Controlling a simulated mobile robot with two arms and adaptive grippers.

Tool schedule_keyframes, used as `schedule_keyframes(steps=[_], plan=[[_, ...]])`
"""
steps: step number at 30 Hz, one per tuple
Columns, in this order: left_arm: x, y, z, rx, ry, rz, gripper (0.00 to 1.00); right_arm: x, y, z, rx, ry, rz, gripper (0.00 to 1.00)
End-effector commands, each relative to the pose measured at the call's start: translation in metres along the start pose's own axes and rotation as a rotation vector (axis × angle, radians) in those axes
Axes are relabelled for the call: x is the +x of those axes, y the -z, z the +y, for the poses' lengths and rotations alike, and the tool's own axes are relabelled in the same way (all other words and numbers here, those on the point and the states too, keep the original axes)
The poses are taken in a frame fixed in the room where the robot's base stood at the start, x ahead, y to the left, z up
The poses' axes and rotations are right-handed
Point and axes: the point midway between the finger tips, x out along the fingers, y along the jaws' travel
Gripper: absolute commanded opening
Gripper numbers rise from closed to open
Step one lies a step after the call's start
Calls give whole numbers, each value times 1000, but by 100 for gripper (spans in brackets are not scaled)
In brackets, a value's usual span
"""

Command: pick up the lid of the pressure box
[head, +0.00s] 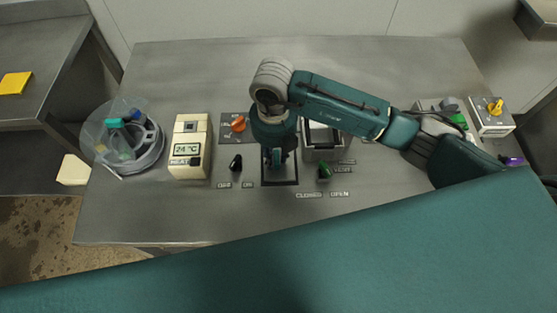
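A flat grey square with a dark border (280,182), which looks like the lid, lies on the steel table at the centre. My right gripper (277,160) points down right over it and hides its middle. Its fingers are small and dark here, so I cannot tell whether they are open, shut, or touching a handle. The pressure box (323,153), a metal box with a dark opening, stands just right of the gripper, partly hidden behind my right arm. My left gripper is not in view.
Left on the steel table (130,215) are a clear round bin (97,128) and a beige heater unit (190,165) reading 24 °C. Near the lid are an orange knob (238,124), a black knob (236,163) and a green knob (325,171). A yellow-knobbed box (491,121) stands right.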

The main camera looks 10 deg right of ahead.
Motion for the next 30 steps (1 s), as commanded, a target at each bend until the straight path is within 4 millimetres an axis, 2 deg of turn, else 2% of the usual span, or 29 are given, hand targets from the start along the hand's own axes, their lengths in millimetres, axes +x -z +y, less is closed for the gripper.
schedule_keyframes(steps=[1, 3, 17, 23, 30], plan=[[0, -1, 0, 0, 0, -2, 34, 0, 0, 0, 0, 0, 0, 9], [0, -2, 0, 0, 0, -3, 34, 0, 0, 0, 0, 0, 0, 0], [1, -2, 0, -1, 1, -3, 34, -8, -1, 1, 0, -3, -3, 0], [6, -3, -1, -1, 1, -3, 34, -34, -2, 1, -1, -4, -6, 0], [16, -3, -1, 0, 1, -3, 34, -96, -2, 1, -2, -6, -10, 0]])
